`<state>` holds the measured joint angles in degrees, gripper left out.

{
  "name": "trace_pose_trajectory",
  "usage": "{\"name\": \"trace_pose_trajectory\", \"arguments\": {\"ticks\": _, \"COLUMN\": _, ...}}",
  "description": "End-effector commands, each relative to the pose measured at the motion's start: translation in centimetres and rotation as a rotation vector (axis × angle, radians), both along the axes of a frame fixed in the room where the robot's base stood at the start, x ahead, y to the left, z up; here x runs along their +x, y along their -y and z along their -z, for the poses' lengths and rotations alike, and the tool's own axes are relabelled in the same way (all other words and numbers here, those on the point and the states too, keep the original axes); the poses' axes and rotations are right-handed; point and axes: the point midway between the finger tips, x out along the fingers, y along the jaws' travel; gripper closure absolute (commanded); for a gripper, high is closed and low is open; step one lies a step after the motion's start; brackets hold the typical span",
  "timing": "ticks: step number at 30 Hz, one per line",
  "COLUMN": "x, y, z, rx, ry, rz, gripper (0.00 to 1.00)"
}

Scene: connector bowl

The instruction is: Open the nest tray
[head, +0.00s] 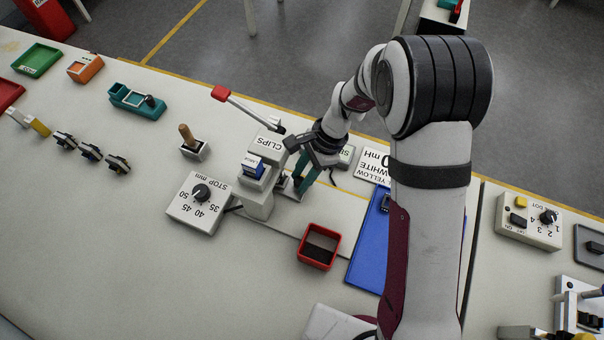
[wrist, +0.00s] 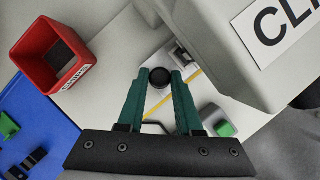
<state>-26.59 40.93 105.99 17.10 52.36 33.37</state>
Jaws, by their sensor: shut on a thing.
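My gripper (head: 304,184) reaches down beside the press labelled CLIPS (head: 262,146). In the wrist view, the teal fingers of my gripper (wrist: 160,78) are shut on a round black knob (wrist: 160,77). A small light grey block with a dark slot (wrist: 181,56), which seems to be the nest tray, lies just beyond the knob, beside the press body (wrist: 205,45). Whether the tray is in or out is not clear. In the head view, my fingers hide the knob and most of the tray.
A red bin (head: 318,246) with dark contents stands in front of my gripper. A blue mat (head: 369,245) lies to its right. The press lever with a red handle (head: 221,93) rises behind left. A stop-dial box (head: 199,203) sits left of the press.

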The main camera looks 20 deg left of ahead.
Motion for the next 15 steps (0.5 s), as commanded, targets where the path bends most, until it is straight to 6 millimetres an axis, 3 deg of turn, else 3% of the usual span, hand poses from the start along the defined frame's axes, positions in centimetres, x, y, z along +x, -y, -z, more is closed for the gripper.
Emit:
{"name": "trace_pose_trajectory", "arguments": {"ticks": 5, "x": 0.1, "y": 0.7, "z": -0.1, "rx": 0.0, "ry": 0.0, "rz": 0.004, "gripper": 1.0}}
{"name": "trace_pose_trajectory", "arguments": {"ticks": 15, "x": 0.2, "y": 9.8, "z": -0.1, "rx": 0.0, "ry": 0.002, "rz": 0.007, "gripper": 1.0}}
